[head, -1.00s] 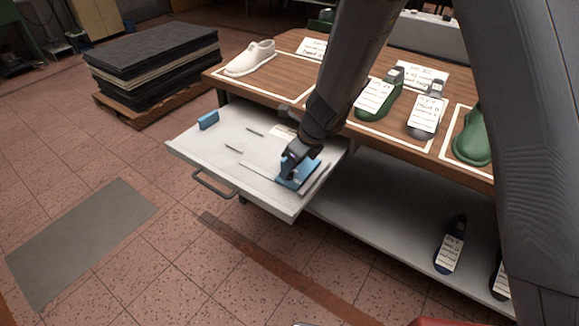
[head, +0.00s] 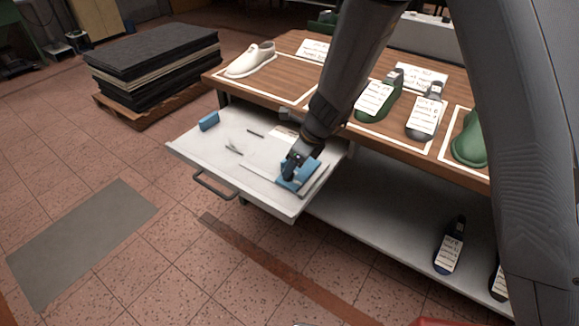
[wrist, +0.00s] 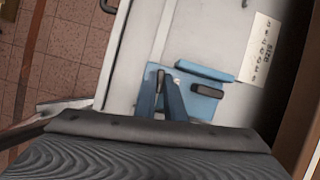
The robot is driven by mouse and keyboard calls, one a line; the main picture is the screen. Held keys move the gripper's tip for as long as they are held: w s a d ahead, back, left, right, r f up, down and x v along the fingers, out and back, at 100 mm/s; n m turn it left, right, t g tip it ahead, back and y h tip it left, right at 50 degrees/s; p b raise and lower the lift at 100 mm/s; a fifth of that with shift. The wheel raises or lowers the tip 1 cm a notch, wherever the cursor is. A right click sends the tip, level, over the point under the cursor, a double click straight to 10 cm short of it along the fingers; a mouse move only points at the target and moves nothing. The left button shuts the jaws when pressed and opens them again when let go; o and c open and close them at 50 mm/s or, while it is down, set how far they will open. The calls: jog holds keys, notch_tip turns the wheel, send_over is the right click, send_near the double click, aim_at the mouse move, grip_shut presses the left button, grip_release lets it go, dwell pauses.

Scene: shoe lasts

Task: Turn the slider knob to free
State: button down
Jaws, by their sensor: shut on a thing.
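A blue slider (head: 309,174) sits on the pulled-out white tray (head: 200,150), near its right end. In the wrist view the slider shows as a blue plate (wrist: 202,107) with a dark oblong piece (wrist: 208,91) and a raised blue bar (wrist: 205,70). My gripper (head: 290,176) reaches down onto the slider's left part. In the wrist view my gripper (wrist: 161,88) has its two fingers close around a small grey knob (wrist: 160,79), and is shut on it. The fingers hide much of the knob, and I cannot read its setting.
A blue block (head: 208,121) stands at the tray's far left. A white size label (wrist: 260,48) lies beside the slider. The wooden tabletop (head: 290,85) above carries several shoe lasts, including a white one (head: 250,60). A lower shelf (head: 370,200) lies right of the tray.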

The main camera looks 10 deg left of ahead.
jog(key=n, duration=0.2)
jog(key=n+g+p, duration=0.1)
jog(key=n, duration=0.1)
jog(key=shift+w+g, duration=0.2)
jog(key=shift+g, duration=0.1)
jog(key=n+g, duration=0.1)
jog(key=n, duration=0.3)
jog(key=shift+w, duration=0.15)
jog(key=n+g+b, duration=0.1)
jog(key=n, duration=0.1)
jog(key=n+h+b, duration=0.1)
jog(key=n, duration=0.1)
jog(key=shift+w+a+g, duration=0.1)
jog(key=shift+a+g, duration=0.05)
jog(key=shift+g, duration=0.25)
jog(key=shift+a+n+g+h+b, duration=0.1)
jog(key=shift+n+g+h+b, duration=0.45)
jog(key=shift+n, duration=1.55)
jog(key=shift+h, duration=0.25)
jog(key=c, duration=1.8)
grip_release()
jog(key=shift+t, duration=0.25)
jog(key=shift+c, duration=0.2)
jog(key=shift+r, duration=0.1)
